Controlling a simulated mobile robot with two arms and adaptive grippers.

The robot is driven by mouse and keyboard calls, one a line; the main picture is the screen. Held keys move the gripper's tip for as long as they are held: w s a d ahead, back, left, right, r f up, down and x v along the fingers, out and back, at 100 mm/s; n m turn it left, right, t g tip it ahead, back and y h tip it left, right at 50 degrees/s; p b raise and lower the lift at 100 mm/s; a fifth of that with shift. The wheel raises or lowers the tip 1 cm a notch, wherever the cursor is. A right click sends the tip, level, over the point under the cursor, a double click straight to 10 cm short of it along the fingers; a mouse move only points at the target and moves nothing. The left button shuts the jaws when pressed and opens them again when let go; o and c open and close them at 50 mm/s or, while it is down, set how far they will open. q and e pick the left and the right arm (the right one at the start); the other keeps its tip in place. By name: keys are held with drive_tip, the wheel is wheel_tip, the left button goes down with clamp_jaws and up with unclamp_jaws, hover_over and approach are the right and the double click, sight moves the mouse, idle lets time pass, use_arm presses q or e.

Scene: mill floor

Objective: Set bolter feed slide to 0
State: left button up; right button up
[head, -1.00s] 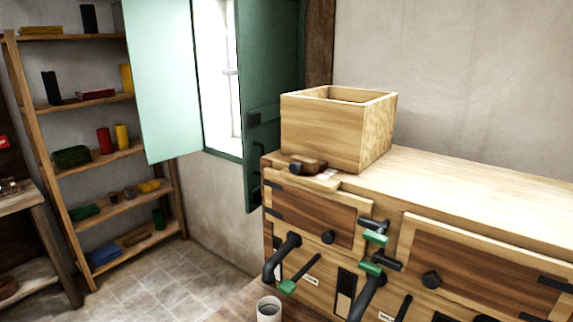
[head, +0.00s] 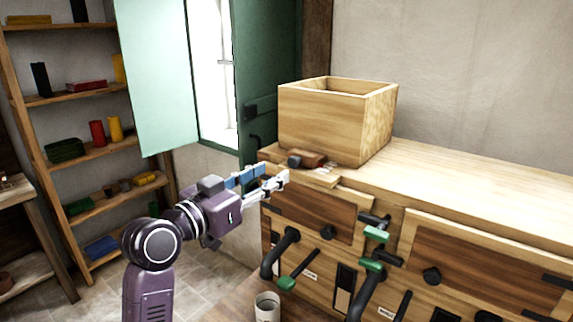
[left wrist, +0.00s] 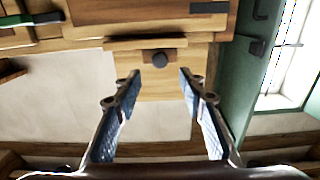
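The bolter's wooden box hopper (head: 335,125) stands on the left end of the wooden cabinet top. The feed slide (head: 322,177) appears to be the flat wooden piece at its foot, with a dark knob (head: 294,161) at the front. My left gripper (head: 274,184) is just left of the slide, in front of the cabinet corner. In the left wrist view, which looks upside down, its fingers (left wrist: 160,78) are open and empty. The knob (left wrist: 160,58) shows ahead, between them in the picture and apart from them. No slide scale can be read. My right gripper is not in view.
Green-tipped levers (head: 376,234) and dark pipes stick out from the cabinet front. A pale cup (head: 267,308) stands below them. An open green shutter (head: 265,75) is behind my left gripper. Shelves (head: 98,152) stand at the left. The cabinet top right of the hopper is clear.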

sight(292, 163)
use_arm(q)
drive_tip(key=p+x, duration=0.2)
drive_tip(key=x, duration=0.5)
drive_tip(key=shift+f, duration=0.1)
clamp_jaws()
